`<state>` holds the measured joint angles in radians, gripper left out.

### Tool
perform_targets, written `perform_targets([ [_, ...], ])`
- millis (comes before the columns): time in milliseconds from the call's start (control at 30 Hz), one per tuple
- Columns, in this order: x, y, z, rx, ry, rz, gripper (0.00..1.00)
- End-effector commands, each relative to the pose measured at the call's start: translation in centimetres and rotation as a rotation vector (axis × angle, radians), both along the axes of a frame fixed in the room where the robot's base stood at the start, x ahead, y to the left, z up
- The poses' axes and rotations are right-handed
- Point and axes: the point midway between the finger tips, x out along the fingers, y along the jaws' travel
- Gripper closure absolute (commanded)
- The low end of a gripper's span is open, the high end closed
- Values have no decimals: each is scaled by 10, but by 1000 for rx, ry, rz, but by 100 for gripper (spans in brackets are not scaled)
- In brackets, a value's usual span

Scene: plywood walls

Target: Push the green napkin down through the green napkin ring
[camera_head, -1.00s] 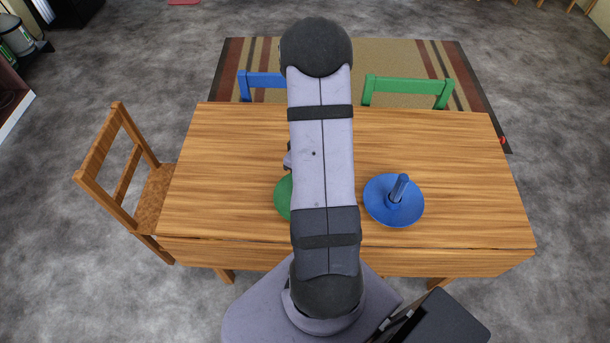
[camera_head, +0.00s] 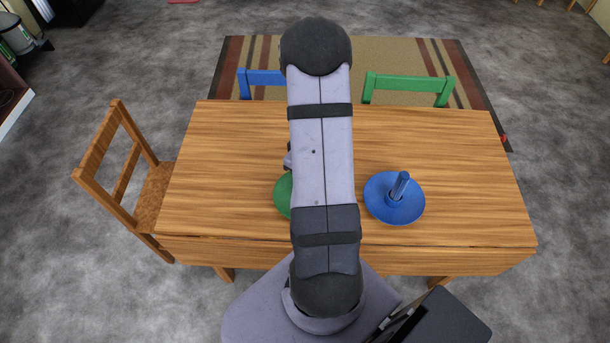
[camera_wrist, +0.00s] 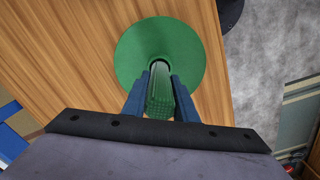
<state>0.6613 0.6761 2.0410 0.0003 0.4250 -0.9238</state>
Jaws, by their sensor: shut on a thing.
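In the wrist view my gripper (camera_wrist: 160,98) has its two blue fingers shut on the green napkin (camera_wrist: 160,100), a narrow green roll with a fine grid pattern. The far end of the napkin reaches a dark central spot of a round green disc (camera_wrist: 140,48), which looks like the green napkin ring's wide flange. I cannot tell how deep the napkin sits in the ring. In the head view only the left edge of the green disc (camera_head: 284,196) shows; my arm hides the rest, the napkin and the gripper fingers.
A blue disc (camera_head: 378,205) with a blue roll (camera_head: 400,186) standing tilted in its middle is on the wooden table (camera_head: 460,150), right of my arm. Wooden (camera_head: 122,165), blue (camera_head: 262,84) and green (camera_head: 408,92) chairs stand around it. The table's left and right parts are clear.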

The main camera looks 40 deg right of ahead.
Motion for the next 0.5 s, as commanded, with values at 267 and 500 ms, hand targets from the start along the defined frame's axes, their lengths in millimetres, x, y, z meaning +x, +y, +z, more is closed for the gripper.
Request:
perform_targets([
  [267, 0, 0, 0, 0, 0, 0, 96],
  [500, 0, 0, -3, 0, 0, 0, 96],
])
